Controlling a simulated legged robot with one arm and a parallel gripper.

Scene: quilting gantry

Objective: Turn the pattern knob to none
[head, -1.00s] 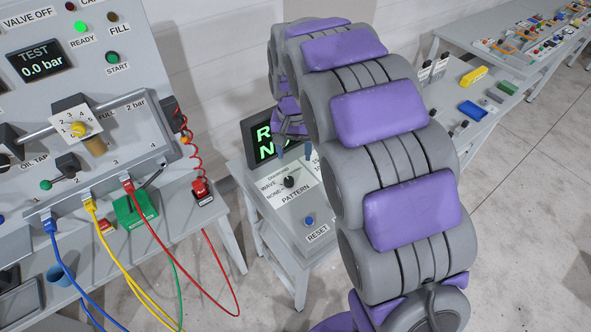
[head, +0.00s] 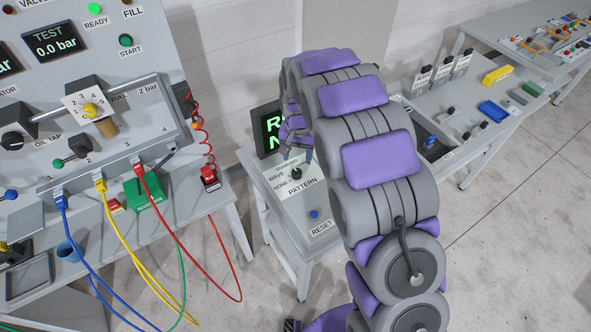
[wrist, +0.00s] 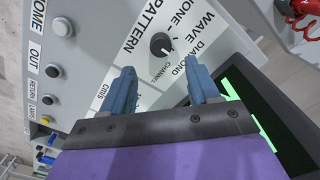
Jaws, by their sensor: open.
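The pattern knob (head: 296,174) is a small black dial on the white label of the console (head: 288,226). In the wrist view the knob (wrist: 161,44) is ringed by the words none, wave, diamond and channel. A pale pointer mark seems to face the lower right there, but I cannot tell the exact setting. My gripper (head: 298,154) hangs just above and behind the knob in the head view. In the wrist view my gripper (wrist: 160,80) is open and empty, its two blue fingers apart, with the knob beyond the gap. No contact shows.
A black screen (head: 268,132) with green letters stands behind the knob. A blue reset button (head: 314,215) is in front. The wrist view shows a row of buttons (wrist: 58,28) at left. A hose test bench (head: 150,110) stands at left and a parts table (head: 480,105) at right.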

